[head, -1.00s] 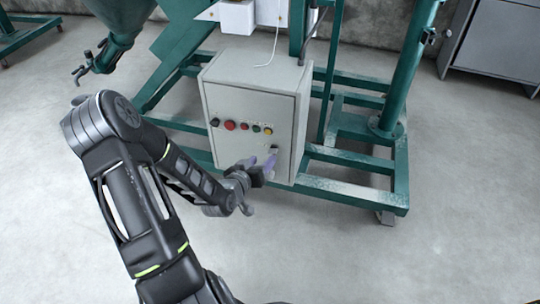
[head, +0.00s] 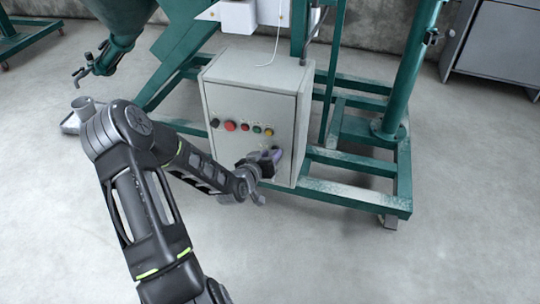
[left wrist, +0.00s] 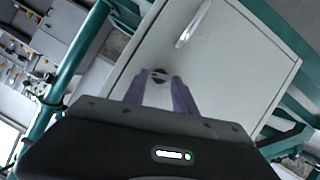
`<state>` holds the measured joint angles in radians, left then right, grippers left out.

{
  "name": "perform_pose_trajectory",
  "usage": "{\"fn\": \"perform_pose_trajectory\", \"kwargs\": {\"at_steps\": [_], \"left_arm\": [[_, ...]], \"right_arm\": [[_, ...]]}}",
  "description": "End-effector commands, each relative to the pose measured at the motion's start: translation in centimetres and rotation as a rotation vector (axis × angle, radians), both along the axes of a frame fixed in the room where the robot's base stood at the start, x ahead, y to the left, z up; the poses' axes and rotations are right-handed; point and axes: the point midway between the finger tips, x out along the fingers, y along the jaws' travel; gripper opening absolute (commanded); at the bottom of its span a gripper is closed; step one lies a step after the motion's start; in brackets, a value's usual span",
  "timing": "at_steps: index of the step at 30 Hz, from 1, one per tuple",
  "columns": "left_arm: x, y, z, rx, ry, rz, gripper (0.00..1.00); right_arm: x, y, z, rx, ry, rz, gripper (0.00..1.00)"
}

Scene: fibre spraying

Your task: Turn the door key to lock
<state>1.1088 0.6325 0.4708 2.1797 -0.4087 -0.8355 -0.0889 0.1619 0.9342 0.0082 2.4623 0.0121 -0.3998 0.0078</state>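The control cabinet (head: 243,165) is a light grey box with a closed front door, on the green frame. In the left wrist view its door (left wrist: 220,75) fills the middle, with a small dark key or lock (left wrist: 159,74) on it. My left gripper (head: 276,155) is at the lower right of the cabinet front and hides the lock in the head view. In the left wrist view its purple fingers (left wrist: 159,88) are apart, with the dark key or lock between their tips; contact cannot be told. My right gripper is not in view.
Coloured buttons (head: 231,126) run in a row above my gripper. A pale handle (left wrist: 193,25) stands on the door in the left wrist view. Green frame bars (head: 350,162) lie right of the cabinet. The floor in front is clear.

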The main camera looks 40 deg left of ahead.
Motion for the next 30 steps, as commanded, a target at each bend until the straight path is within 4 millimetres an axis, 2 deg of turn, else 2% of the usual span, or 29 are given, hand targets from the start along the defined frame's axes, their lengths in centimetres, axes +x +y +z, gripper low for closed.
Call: {"fn": "perform_pose_trajectory", "kwargs": {"at_steps": [1,12,23,30], "left_arm": [[-0.01,0.0,0.0,0.0,0.0,0.0,0.28],[-0.02,0.01,0.0,0.0,0.0,0.0,0.0],[-0.04,0.06,-0.02,-0.012,-0.004,0.001,0.0],[-0.09,0.18,-0.05,-0.081,-0.028,0.001,0.0]], "right_arm": [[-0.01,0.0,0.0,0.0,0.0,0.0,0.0],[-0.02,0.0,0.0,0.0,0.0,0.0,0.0],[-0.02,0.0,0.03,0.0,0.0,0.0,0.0],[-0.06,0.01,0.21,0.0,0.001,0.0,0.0]]}}
